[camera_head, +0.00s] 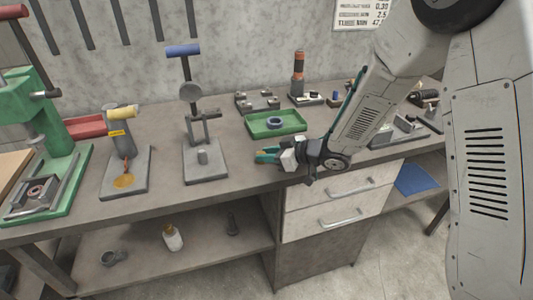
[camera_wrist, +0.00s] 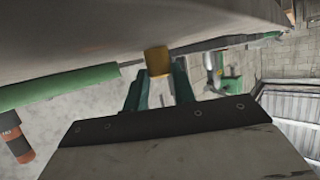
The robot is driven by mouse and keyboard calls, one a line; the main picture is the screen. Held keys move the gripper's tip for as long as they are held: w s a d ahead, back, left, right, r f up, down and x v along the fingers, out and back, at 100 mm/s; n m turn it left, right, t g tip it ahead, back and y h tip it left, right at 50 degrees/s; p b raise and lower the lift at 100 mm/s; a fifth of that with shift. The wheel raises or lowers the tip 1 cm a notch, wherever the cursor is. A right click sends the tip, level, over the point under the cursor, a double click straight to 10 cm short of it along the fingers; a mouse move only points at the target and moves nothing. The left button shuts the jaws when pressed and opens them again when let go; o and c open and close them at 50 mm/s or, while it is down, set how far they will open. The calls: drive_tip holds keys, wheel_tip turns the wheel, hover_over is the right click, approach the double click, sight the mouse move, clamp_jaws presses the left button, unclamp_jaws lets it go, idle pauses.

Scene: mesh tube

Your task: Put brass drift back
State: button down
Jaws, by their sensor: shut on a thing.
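My gripper (camera_head: 267,155) is at the front part of the workbench, just in front of the green tray. Its teal fingers point left in the head view. In the wrist view the two fingers (camera_wrist: 159,78) are closed on a short yellow-brown piece, the brass drift (camera_wrist: 157,60). Only its end shows between the fingertips. The rest of it is hidden or out of frame. In the head view the drift is too small to make out clearly. I cannot tell whether it touches the bench.
The green tray (camera_head: 276,124) holds a dark blue ring. A press with a blue handle (camera_head: 183,50) stands left of my gripper. A yellow-handled stand (camera_head: 122,112) and a green press (camera_head: 40,130) stand farther left. An orange-and-black tool (camera_head: 298,66) stands upright behind the tray.

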drive_tip(key=c, duration=1.1)
unclamp_jaws()
drive_tip(key=shift+f, duration=0.1)
drive_tip(key=shift+c, duration=0.2)
